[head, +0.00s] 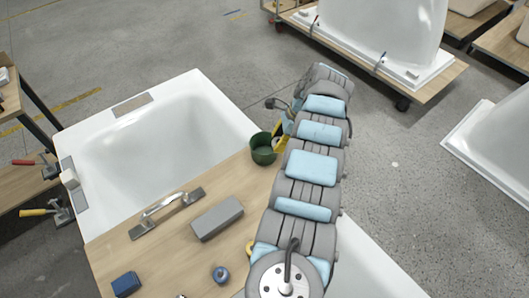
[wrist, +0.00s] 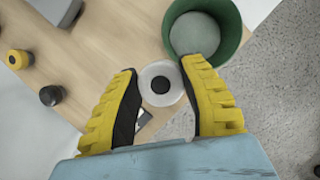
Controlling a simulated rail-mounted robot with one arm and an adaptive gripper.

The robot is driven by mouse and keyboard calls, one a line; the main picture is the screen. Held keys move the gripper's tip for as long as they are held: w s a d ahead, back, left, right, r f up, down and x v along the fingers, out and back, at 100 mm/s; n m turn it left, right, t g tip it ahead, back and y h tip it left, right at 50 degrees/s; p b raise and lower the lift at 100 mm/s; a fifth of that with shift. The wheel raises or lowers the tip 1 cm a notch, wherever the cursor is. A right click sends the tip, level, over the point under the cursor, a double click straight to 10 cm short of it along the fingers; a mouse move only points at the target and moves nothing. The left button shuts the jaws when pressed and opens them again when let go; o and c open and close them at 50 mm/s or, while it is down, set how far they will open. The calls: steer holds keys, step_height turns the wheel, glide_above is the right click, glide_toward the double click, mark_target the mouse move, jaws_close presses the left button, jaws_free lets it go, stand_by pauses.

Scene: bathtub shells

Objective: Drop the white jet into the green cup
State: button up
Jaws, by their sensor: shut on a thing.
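The white jet (wrist: 160,84), a round white piece with a black centre, is between the yellow-and-black fingers of my gripper (wrist: 160,70) in the wrist view. My gripper is shut on it. The green cup (wrist: 238,42) is open at the top and shows just beyond and to the right of the jet, with a pale inside. In the head view the green cup (head: 262,151) stands at the far right corner of the wooden board, and my gripper (head: 280,136) is just right of it. The jet is hidden in the head view.
The wooden board (head: 180,250) lies across a white bathtub (head: 120,165). The wrist view shows a yellow-and-black piece (wrist: 18,59) and a dark piece (wrist: 50,95).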

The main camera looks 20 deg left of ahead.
steer(key=shift+w+a+b, duration=0.15)
steer(key=shift+a+b, duration=0.25)
steer(key=shift+b, duration=0.2)
steer(key=shift+w+a+m+b, duration=0.2)
steer(key=shift+m+b, duration=0.1)
steer(key=shift+b, duration=0.05)
steer(key=shift+a, duration=0.1)
steer(key=shift+w+a, duration=0.1)
steer(key=shift+a+b, duration=0.3)
steer(key=shift+b, duration=0.25)
steer(key=shift+w+a+r+m+b, duration=0.1)
steer(key=shift+w+a+m+b, duration=0.15)
steer(key=shift+a+m+b, duration=0.4)
steer(key=shift+w+a+r+t+b, duration=0.1)
steer(key=shift+w+a+t+b, duration=0.1)
steer(key=shift+t+b, duration=0.15)
